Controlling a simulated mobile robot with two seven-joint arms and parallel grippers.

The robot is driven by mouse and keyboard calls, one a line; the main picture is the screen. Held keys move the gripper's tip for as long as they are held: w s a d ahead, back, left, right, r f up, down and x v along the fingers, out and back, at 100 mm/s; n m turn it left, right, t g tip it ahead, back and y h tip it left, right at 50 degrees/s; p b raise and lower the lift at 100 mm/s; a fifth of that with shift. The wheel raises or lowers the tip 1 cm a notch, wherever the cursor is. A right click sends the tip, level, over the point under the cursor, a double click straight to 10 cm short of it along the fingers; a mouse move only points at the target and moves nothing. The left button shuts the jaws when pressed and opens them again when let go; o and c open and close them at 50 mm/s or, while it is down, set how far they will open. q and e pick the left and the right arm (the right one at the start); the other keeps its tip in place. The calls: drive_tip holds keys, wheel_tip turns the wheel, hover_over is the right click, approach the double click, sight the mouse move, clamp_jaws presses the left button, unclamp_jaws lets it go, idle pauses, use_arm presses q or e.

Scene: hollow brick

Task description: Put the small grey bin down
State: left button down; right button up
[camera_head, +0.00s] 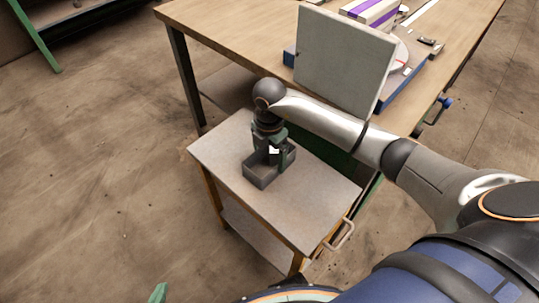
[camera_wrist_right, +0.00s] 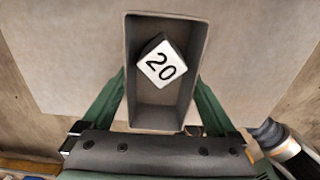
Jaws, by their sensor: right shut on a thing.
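The small grey bin (camera_head: 259,174) is at the top of the small cart (camera_head: 305,205); I cannot tell whether it rests on the top or hangs just above it. My right gripper (camera_head: 270,157) points down and is shut on the bin, its green fingers on two opposite sides. In the right wrist view the bin (camera_wrist_right: 132,75) is seen from above, with a white-faced block (camera_wrist_right: 160,64) marked 20 inside. A green fingertip that looks like my left gripper (camera_head: 157,292) shows at the bottom edge; the rest is cut off.
A wooden workbench (camera_head: 230,30) stands behind the cart, with an upright grey panel (camera_head: 342,60) near my right forearm. The cart has a handle (camera_head: 341,236) at its front right. The cart top around the bin is clear.

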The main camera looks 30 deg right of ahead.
sight(269, 167)
drive_tip(key=o, duration=1)
drive_tip(key=shift+r, duration=0.4)
wheel_tip(269, 167, up, 12)
drive_tip(key=p, duration=0.2)
drive_tip(key=shift+f, duration=0.25)
